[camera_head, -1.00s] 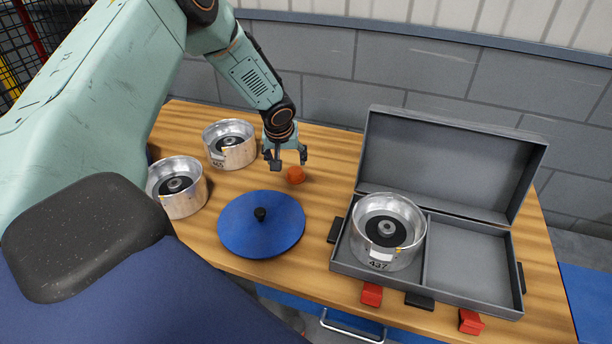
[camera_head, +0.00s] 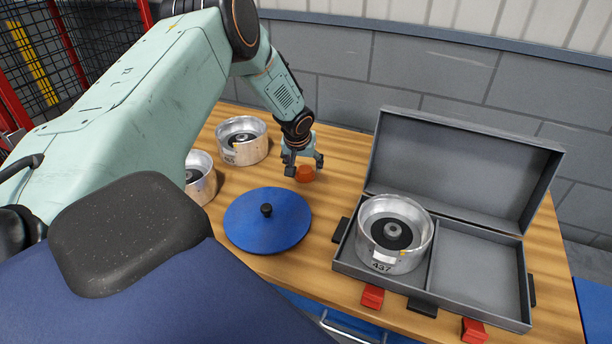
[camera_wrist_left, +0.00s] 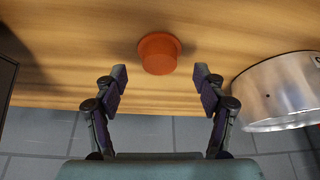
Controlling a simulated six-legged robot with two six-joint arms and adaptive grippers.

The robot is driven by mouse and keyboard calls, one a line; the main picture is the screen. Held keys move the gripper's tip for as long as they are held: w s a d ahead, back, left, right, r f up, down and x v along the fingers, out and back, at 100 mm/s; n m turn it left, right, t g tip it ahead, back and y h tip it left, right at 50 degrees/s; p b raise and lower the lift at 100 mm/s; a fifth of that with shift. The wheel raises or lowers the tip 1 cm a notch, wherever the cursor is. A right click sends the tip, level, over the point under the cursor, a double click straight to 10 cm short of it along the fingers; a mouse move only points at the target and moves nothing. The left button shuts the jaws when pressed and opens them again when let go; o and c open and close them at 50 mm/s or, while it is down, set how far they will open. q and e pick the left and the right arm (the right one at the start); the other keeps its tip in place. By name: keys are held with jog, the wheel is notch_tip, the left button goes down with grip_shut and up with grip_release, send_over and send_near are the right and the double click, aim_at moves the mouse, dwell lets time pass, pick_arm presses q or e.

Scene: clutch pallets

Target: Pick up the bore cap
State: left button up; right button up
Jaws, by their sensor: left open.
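The bore cap is a small orange-red round cap (camera_head: 306,174) on the wooden table, behind the blue disc. It also shows in the left wrist view (camera_wrist_left: 159,53), at the top centre. My left gripper (camera_head: 304,173) is open and empty over the cap in the head view. In the left wrist view its two fingers (camera_wrist_left: 160,80) stand apart on either side of the cap's near edge, not touching it. My right gripper is not in view.
A blue disc with a black knob (camera_head: 268,220) lies in front of the cap. Metal drums stand at left (camera_head: 241,141) and (camera_head: 201,178). An open grey case (camera_head: 437,271) at right holds a drum marked 437 (camera_head: 394,236); its right compartment is empty.

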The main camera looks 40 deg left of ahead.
aim_at(304, 169)
pick_arm(q)
jog(key=b+x, duration=0.1)
jog(key=x, duration=0.1)
jog(key=shift+a+f, duration=0.2)
jog(key=shift+f, duration=0.05)
jog(key=shift+w+f, duration=0.15)
jog(key=shift+f, duration=0.1)
jog(key=shift+w+d+b, duration=0.1)
jog(key=shift+d+b, duration=0.1)
jog(key=shift+b, duration=0.1)
jog(key=shift+a+f, duration=0.15)
jog(key=shift+a, duration=0.1)
jog(key=shift+c, duration=1.2)
jog(key=shift+d, duration=0.2)
jog(key=c, duration=0.7)
jog(key=shift+a, duration=0.1)
